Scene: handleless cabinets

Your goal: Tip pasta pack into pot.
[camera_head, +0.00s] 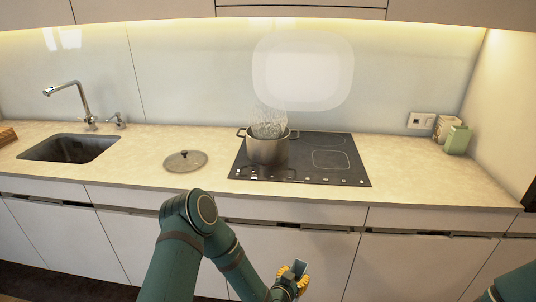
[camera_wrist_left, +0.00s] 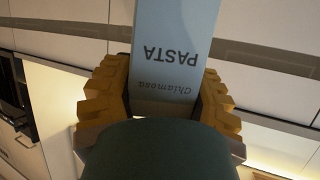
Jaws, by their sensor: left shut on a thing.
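The steel pot (camera_head: 265,151) stands on the dark hob (camera_head: 310,172), with whitish steam rising from its open top. My left gripper (camera_head: 290,280) is low in front of the cabinet fronts, below the counter's front edge. It is shut on the pasta pack (camera_head: 299,266). In the left wrist view the pale blue pack (camera_wrist_left: 172,55) sits between the yellow fingers of the left gripper (camera_wrist_left: 160,100), with its PASTA lettering upside down. The pack is apart from the pot. My right gripper is out of view; only a piece of that arm shows at the bottom right.
A round lid (camera_head: 185,161) lies on the counter (camera_head: 405,175) left of the hob. A sink (camera_head: 70,148) with a tap (camera_head: 75,98) is further left. Green and pale containers (camera_head: 456,140) stand at the back right. The counter right of the hob is mostly clear.

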